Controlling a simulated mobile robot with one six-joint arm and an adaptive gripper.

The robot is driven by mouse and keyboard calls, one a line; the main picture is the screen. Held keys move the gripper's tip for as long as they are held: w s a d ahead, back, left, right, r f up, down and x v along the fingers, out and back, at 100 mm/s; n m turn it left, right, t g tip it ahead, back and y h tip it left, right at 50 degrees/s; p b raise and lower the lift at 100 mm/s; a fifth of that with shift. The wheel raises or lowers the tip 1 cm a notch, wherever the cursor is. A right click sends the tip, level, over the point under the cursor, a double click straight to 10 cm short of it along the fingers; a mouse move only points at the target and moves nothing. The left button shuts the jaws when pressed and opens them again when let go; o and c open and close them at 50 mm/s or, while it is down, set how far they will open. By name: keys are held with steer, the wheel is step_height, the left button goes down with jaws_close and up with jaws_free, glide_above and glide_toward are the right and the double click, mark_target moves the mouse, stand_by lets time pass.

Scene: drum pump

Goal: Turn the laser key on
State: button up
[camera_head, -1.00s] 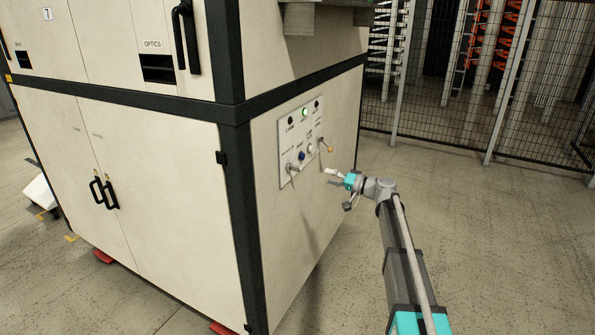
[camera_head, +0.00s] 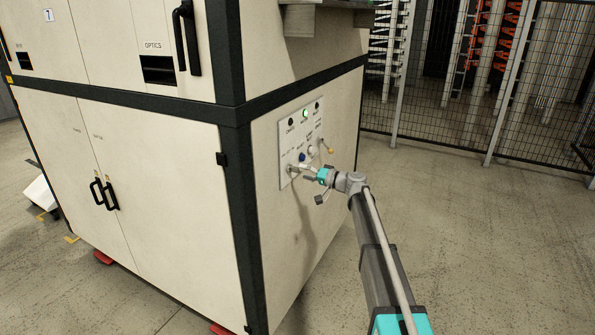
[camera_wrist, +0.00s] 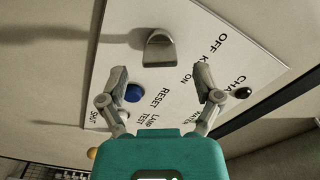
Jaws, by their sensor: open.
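The laser key (camera_wrist: 160,50) is a grey metal tab on the white control panel (camera_head: 287,138). It stands out near the top centre of the wrist view, beside the lettering "OFF KEY ON". My gripper (camera_wrist: 161,73) is open and empty, its fingers spread wide to left and right of the key's line, with the tips lower in the picture than the key. They do not appear to touch it. In the head view my gripper (camera_head: 308,173) is at the panel's lower left, close to the key, which it partly hides.
A blue reset button (camera_wrist: 133,93) is near the left finger. A black knob (camera_wrist: 242,91) and a yellow-tipped part (camera_head: 330,150) are farther along the panel. The beige cabinet (camera_head: 285,230) bears the panel. Open floor lies right of it, before a mesh fence (camera_head: 450,145).

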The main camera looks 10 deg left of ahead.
mark_target(299, 171)
steer(key=shift+x, duration=2.05)
steer(key=c, duration=1.1)
steer(key=shift+d, duration=0.45)
steer(key=shift+c, duration=0.2)
steer(key=shift+a, duration=0.35)
steer(key=shift+a+m, duration=0.1)
steer(key=shift+m, duration=0.3)
steer(key=m, duration=1.1)
steer(key=shift+s+a, duration=0.1)
